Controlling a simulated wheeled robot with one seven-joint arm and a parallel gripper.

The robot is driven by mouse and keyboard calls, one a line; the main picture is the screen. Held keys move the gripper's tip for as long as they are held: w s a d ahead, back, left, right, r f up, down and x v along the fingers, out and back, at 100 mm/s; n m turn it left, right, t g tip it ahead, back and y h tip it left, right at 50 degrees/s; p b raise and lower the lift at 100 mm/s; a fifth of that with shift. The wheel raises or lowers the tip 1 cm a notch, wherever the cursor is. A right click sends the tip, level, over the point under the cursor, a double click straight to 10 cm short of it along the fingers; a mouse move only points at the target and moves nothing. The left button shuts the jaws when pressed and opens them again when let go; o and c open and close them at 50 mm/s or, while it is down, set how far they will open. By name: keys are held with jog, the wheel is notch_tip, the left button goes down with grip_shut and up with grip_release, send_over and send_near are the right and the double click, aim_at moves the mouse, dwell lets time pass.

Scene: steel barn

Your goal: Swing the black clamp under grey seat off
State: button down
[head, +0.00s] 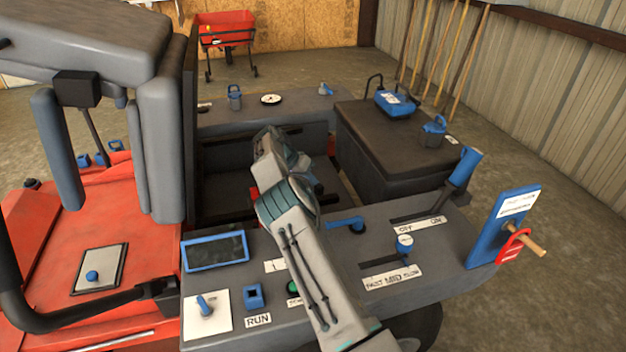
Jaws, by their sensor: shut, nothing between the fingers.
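A grey padded seat (85,32) fills the upper left, above the red bodywork. Under it is a black block (76,88) with a dark lever (91,125) hanging down, which looks like the clamp. The lever hangs at a slant between padded grey uprights. My gripper (265,150) is right of the seat, over the dark recess in the middle of the machine. It is shut and empty, well apart from the black block. Its fingertips are mostly hidden behind the hand and wrist.
A dark upright panel (191,125) stands between my gripper and the seat. The grey console (345,285) carries a screen (215,251), switches and levers. A dark box (385,145) with a blue case (396,103) is at the right. A black curved rail (80,318) lies lower left.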

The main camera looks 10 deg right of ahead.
jog(key=shift+s+d, duration=0.15)
jog(key=shift+d, duration=0.1)
dwell(0.4)
jog(key=p+v, duration=0.9)
jog(key=v, duration=0.4)
jog(key=shift+a+r, duration=0.2)
jog(key=shift+r, duration=0.15)
